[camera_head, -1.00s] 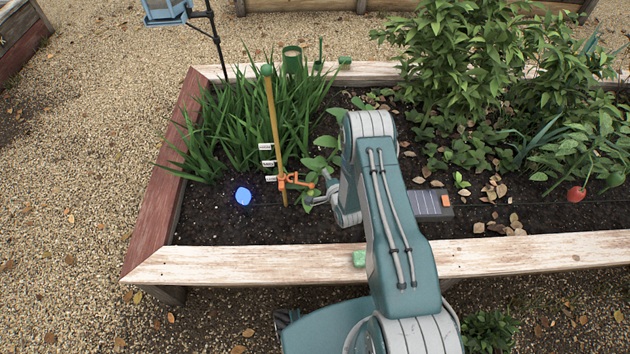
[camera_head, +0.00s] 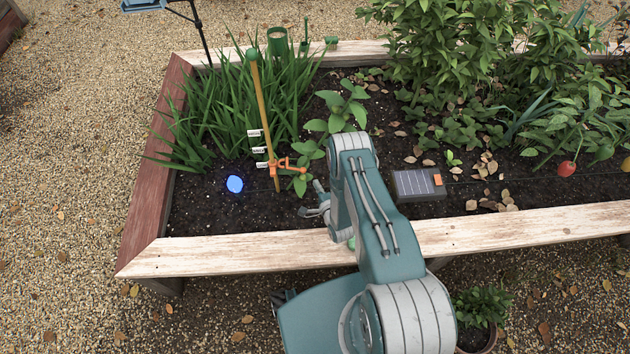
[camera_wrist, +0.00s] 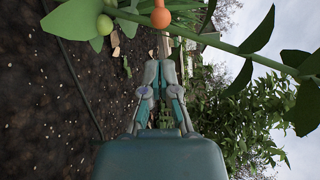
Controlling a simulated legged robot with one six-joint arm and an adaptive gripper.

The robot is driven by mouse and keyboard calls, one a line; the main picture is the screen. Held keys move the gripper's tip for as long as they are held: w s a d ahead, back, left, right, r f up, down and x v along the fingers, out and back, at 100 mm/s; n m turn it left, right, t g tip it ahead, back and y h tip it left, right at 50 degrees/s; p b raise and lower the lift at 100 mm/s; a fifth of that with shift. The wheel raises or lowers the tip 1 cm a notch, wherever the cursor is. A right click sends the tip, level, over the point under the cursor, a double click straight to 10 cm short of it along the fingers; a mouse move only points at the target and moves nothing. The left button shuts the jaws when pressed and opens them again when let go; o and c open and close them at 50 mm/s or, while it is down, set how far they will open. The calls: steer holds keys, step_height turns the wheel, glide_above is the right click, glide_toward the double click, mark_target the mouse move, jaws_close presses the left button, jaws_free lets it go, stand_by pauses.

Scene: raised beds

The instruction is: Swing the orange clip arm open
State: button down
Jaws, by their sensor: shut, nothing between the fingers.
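The orange clip (camera_head: 284,167) sits on a wooden stake (camera_head: 262,105) at the left of the bed, with its arm pointing right towards a leafy plant (camera_head: 340,112). In the wrist view an orange rounded end (camera_wrist: 160,17), apparently part of the clip, shows beyond my fingertips at the top. A green stem (camera_wrist: 225,46) crosses near it. My gripper (camera_head: 308,205) is below and right of the clip, apart from it. It also shows in the wrist view (camera_wrist: 162,66), with its fingers together and empty.
The solar panel box (camera_head: 417,184) lies on the soil right of my arm. A blue disc (camera_head: 235,184) is left of the stake. The wooden front board (camera_head: 240,250) runs under my arm. Dense grass-like leaves (camera_head: 225,115) stand behind the clip. Bare soil lies left of my gripper.

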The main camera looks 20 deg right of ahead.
steer(key=w, duration=0.8)
steer(key=shift+a+f, duration=0.45)
